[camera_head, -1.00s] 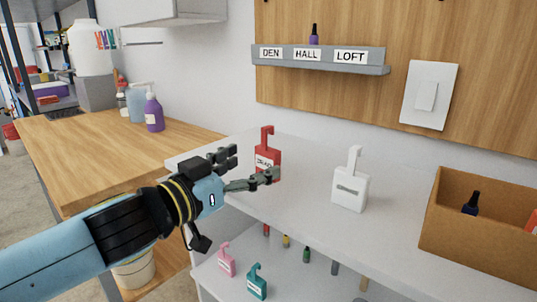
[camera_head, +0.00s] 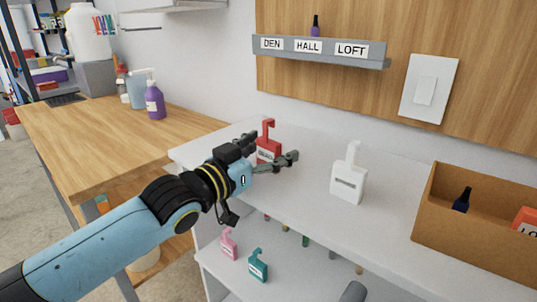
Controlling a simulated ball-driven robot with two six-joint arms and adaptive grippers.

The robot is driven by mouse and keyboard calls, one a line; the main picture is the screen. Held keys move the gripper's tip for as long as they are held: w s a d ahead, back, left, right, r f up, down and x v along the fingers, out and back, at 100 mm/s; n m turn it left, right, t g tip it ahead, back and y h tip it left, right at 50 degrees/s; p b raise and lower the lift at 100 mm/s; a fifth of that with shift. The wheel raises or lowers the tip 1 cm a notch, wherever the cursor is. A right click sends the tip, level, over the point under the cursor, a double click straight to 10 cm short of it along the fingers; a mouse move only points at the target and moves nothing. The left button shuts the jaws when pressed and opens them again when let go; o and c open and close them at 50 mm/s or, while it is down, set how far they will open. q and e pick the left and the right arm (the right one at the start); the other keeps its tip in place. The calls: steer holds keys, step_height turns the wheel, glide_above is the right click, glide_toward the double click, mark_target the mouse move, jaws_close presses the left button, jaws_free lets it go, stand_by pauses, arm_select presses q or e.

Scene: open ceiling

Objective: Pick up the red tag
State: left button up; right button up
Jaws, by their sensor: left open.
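The red tag (camera_head: 268,142) stands upright on the white shelf top, with its hook at the top. My left gripper (camera_head: 273,150) is at the tag, its fingers spread apart. One finger shows left of the tag's hook and the other passes low in front of the tag to its right. The gripper hides part of the tag's lower body. I cannot tell whether either finger touches it. My right gripper is not in view.
A white tag (camera_head: 349,176) stands to the right on the white shelf top (camera_head: 310,196). A cardboard box (camera_head: 470,240) is at the far right. Pink (camera_head: 229,245) and teal (camera_head: 258,265) tags stand on the lower shelf. A grey wall ledge (camera_head: 320,56) is above.

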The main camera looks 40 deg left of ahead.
arm_select(q)
steer(key=c, duration=1.3)
